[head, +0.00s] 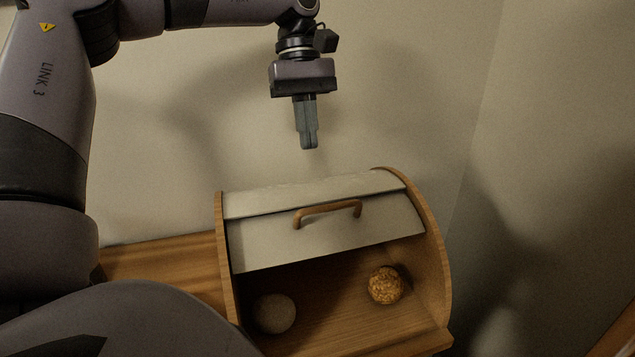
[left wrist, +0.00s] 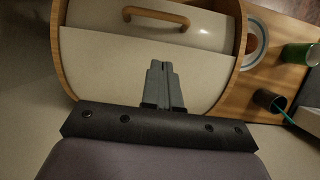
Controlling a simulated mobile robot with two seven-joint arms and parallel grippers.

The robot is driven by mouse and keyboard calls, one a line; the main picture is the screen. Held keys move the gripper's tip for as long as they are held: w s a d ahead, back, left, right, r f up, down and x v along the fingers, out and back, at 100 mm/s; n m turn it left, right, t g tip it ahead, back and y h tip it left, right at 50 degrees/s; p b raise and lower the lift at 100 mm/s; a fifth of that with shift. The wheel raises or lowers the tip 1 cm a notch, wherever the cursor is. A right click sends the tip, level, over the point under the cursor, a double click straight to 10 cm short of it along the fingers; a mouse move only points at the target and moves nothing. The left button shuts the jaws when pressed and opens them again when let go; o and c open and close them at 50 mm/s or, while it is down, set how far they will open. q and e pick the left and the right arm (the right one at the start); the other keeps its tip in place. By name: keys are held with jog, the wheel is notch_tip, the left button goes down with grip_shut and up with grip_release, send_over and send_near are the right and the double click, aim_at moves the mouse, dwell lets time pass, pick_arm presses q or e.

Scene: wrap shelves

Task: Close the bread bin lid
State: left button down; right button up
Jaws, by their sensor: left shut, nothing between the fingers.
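The wooden bread bin (head: 228,270) stands on a wooden surface in the head view. Its pale lid (head: 330,236) with a brown curved handle (head: 328,210) is partly open, the lower front uncovered. The lid also shows in the left wrist view (left wrist: 205,32), with its handle (left wrist: 157,16) at the top. My left gripper (head: 309,147) is shut and empty, pointing down above the back of the bin, apart from the handle. Its fingers show in the left wrist view (left wrist: 162,66). My right gripper is not in view.
Inside the bin lie a pale round item (head: 274,313) and a seeded roll (head: 386,285). The left wrist view shows a green cup (left wrist: 298,54), a dark cup (left wrist: 268,100) and a plate (left wrist: 256,42) beside the bin. Walls stand behind and to the right.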

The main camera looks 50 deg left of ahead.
pick_arm(q)
jog(key=x, duration=0.5)
jog(key=shift+s+d+f+p, duration=0.2)
jog(key=shift+s+d+f, duration=0.1)
jog(key=shift+d, duration=0.25)
jog(key=shift+s+d+f+p, duration=0.2)
jog(key=shift+s+d+f, duration=0.05)
jog(key=shift+d, duration=0.3)
jog(key=shift+s+d+f, duration=0.25)
jog(key=shift+d+f, duration=0.1)
jog(key=shift+d, duration=0.15)
